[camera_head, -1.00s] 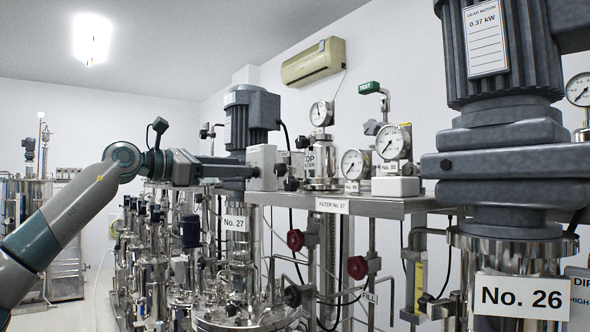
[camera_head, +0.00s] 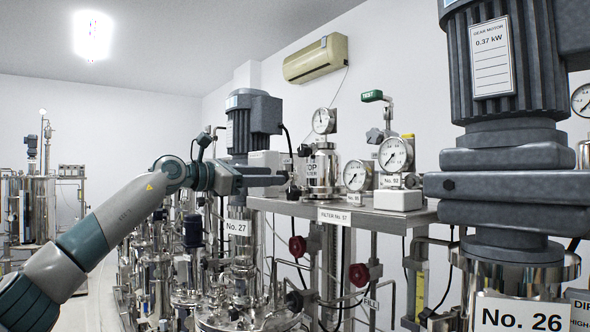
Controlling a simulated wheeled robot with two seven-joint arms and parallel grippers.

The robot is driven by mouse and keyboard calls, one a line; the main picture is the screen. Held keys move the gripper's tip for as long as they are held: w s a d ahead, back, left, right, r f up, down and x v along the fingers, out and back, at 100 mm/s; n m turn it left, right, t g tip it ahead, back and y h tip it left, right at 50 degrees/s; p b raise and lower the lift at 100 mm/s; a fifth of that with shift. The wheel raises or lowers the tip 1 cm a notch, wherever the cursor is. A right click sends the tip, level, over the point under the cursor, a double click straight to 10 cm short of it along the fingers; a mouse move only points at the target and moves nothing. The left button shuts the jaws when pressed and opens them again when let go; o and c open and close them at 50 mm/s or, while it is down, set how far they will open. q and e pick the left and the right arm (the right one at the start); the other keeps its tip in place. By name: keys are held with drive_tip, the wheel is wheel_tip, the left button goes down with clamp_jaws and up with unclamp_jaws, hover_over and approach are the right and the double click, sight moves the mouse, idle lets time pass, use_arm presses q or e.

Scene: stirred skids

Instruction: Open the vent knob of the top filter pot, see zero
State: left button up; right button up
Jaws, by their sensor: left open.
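The top filter pot (camera_head: 322,174) is a shiny steel cylinder labelled TOP on the steel shelf, right of centre. A small round dial gauge (camera_head: 323,121) stands above it; its needle is too small to read surely. A black knob (camera_head: 304,150) sits at the pot's upper left, and another dark knob (camera_head: 293,192) is lower, at its left side. I cannot tell which is the vent knob. My left gripper (camera_head: 284,179) is open, points right and reaches close to the pot's left side. Contact with a knob cannot be told. My right gripper is not in view.
Two larger gauges (camera_head: 395,154) stand right of the pot on the shelf (camera_head: 380,216). Motor No. 27 (camera_head: 253,115) rises behind my left arm. The big motor No. 26 (camera_head: 505,75) blocks the right foreground. Red valve knobs (camera_head: 298,246) hang below the shelf.

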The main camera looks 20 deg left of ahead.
sight(295, 176)
use_arm(q)
drive_tip(key=p+x, duration=0.3)
drive_tip(key=x, duration=0.5)
drive_tip(key=shift+d+r+p, duration=0.1)
drive_tip(key=shift+r+p, duration=0.05)
drive_tip(key=shift+p, duration=0.25)
drive_tip(key=shift+w+d, duration=0.2)
drive_tip(key=shift+w, duration=0.2)
drive_tip(key=shift+c, duration=0.7)
drive_tip(key=c, duration=0.9)
